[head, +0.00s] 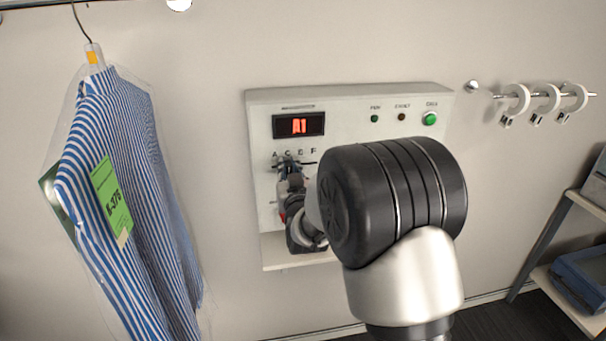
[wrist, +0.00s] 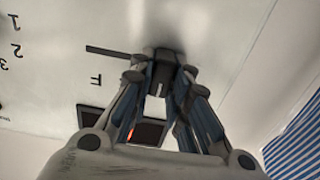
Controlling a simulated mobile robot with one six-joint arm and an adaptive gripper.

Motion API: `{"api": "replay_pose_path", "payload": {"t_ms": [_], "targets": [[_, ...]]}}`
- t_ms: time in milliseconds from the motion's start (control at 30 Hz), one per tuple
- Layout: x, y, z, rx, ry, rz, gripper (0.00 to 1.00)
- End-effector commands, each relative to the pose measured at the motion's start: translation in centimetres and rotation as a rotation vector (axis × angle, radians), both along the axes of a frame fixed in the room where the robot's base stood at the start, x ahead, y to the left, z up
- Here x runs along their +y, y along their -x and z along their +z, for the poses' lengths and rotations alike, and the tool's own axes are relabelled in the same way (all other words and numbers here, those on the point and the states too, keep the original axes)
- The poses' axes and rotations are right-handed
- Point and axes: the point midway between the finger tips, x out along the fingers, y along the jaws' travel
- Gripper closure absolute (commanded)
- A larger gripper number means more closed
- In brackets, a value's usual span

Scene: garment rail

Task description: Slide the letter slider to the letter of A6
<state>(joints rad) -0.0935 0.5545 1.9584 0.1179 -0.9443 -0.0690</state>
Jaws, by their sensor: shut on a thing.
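The white control panel (head: 350,98) hangs on the wall, and its display (head: 298,125) reads A1 in red. Below the display is a row of letters (head: 294,153), with A, C, E and F legible. The letter slider's dark slot (head: 309,163) runs under them. It also shows in the wrist view (wrist: 108,51), with an upside-down F beside it. My gripper (head: 288,168) is at the slot's left part, near A and C. In the wrist view its fingers (wrist: 160,82) are closed at the slot on the slider knob, which they mostly hide.
A green button (head: 430,119) and two small lamps sit at the panel's upper right. A bagged striped shirt (head: 125,190) hangs at the left. Tagged rings (head: 546,98) hang on a peg at the right, above a shelf (head: 588,203). My arm hides the panel's lower right.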

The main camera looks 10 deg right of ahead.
Motion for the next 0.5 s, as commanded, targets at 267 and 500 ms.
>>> {"api": "replay_pose_path", "payload": {"t_ms": [267, 500], "targets": [[3.6, 0.0, 0.0, -0.003, 0.001, 0.006, 1.0], [3.6, 0.0, 0.1, -0.002, 0.001, 0.008, 1.0]]}}
